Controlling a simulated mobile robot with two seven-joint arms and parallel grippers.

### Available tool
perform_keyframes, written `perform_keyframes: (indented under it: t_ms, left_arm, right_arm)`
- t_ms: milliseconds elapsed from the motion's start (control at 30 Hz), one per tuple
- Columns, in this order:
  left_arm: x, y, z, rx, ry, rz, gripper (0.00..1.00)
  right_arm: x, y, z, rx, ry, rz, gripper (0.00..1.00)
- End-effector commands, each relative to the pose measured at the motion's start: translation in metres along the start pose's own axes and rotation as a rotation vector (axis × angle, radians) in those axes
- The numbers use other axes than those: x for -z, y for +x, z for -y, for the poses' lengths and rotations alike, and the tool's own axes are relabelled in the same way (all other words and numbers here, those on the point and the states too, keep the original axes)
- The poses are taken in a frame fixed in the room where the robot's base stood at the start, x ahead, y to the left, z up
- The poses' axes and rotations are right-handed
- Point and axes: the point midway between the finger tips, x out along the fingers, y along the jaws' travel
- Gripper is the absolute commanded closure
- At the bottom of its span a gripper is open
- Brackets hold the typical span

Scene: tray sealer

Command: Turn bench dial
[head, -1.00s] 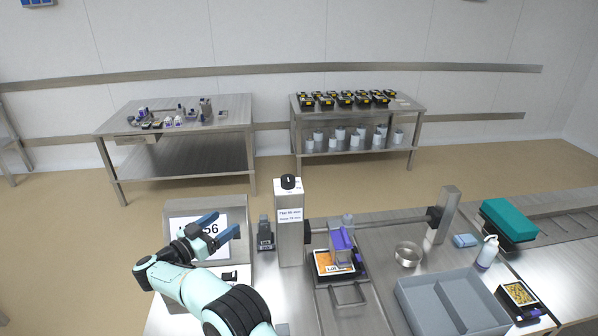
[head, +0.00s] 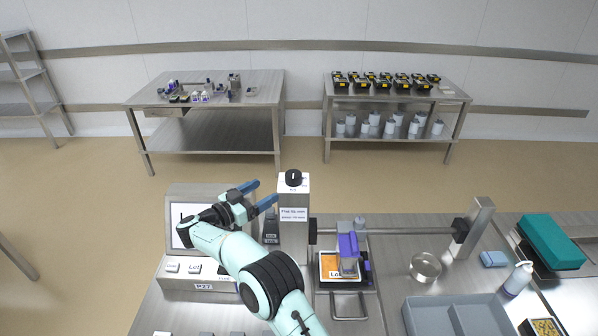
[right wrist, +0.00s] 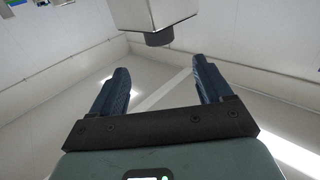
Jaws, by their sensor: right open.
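The bench dial (head: 293,178) is a black round knob with a light mark, on top of an upright steel post (head: 294,240) with a printed label. In the right wrist view the dial (right wrist: 159,39) shows ahead of the fingers, near the upper middle. My right gripper (head: 263,194) is open and empty, just left of the dial in the head view, its blue fingers pointing toward the post. In the right wrist view its two fingers (right wrist: 162,80) stand wide apart with nothing between them. My left gripper is not in view.
A display console (head: 200,285) stands left of the post, partly behind my right arm. A sealing station with an orange-labelled tray (head: 331,267), a steel bowl (head: 425,266), a grey divided bin (head: 420,310) and a teal box (head: 553,240) lie to the right.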

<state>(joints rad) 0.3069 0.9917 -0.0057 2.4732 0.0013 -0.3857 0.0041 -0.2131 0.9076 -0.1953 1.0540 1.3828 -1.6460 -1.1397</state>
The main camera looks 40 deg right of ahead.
Motion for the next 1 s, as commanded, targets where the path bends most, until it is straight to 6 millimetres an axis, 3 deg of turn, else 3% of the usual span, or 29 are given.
perform_keyframes:
  t_ms: [600,800,1000]
  left_arm:
    - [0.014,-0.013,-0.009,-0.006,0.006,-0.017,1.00]
    - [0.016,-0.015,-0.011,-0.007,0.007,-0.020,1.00]
    - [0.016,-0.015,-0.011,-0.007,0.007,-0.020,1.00]
  right_arm:
    - [0.002,0.112,0.000,-0.003,0.003,-0.001,0.21]
    - [0.001,0.128,0.000,-0.001,0.001,-0.001,0.21]
    - [0.000,0.130,0.000,0.000,0.000,-0.001,0.21]
